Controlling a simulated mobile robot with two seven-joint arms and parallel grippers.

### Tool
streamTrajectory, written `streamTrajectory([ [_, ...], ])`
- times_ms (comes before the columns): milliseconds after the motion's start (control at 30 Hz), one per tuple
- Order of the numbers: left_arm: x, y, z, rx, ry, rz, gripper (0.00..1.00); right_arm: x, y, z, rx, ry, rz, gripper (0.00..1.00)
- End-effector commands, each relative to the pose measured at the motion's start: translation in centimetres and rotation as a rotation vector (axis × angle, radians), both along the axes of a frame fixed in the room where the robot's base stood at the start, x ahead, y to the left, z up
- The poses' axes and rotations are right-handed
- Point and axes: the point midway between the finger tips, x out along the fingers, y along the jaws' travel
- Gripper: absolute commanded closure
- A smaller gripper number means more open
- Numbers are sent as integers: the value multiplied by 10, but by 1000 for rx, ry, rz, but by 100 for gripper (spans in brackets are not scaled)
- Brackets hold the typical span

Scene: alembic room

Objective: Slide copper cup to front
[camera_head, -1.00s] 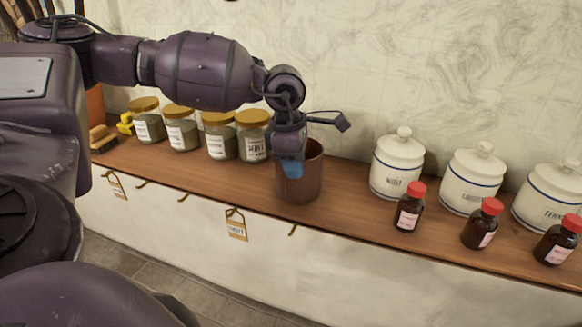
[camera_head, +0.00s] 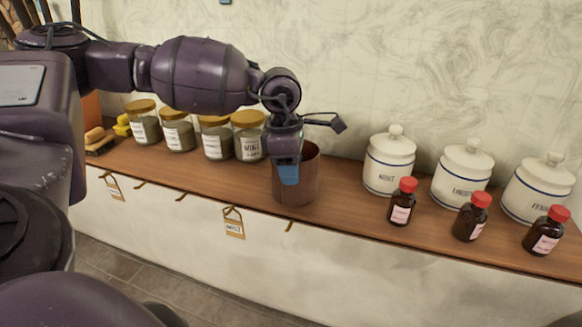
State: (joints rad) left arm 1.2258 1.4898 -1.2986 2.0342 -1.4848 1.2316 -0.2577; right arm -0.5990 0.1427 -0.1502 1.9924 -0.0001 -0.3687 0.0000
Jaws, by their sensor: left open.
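The copper cup (camera_head: 301,187) is a dark brown-copper cylinder standing upright on the wooden shelf (camera_head: 345,205), near the shelf's front edge. My left gripper (camera_head: 289,172) comes down from above at the cup's near left side. A blue fingertip overlaps the cup's upper wall in the picture, and the other finger is hidden. The gripper is open. I cannot tell whether the visible finger is inside the rim or in front of it, or whether it touches the cup. My right gripper is not in view.
Several glass jars with yellow lids (camera_head: 249,136) stand left of the cup. White lidded canisters (camera_head: 389,163) and small brown bottles with red caps (camera_head: 401,202) stand to the right. Tags on hooks (camera_head: 234,224) hang under the shelf edge. The shelf between cup and bottles is clear.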

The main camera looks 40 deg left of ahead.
Motion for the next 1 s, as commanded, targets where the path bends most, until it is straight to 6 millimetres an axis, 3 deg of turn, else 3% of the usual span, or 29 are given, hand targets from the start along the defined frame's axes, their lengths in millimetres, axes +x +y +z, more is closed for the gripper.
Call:
streamTrajectory([
  [333,0,1,11,0,-2,1,60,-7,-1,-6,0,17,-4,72],
  [800,-5,9,89,0,-2,0,60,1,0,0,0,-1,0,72],
  [1000,-6,11,105,0,0,1,60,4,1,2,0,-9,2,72],
])
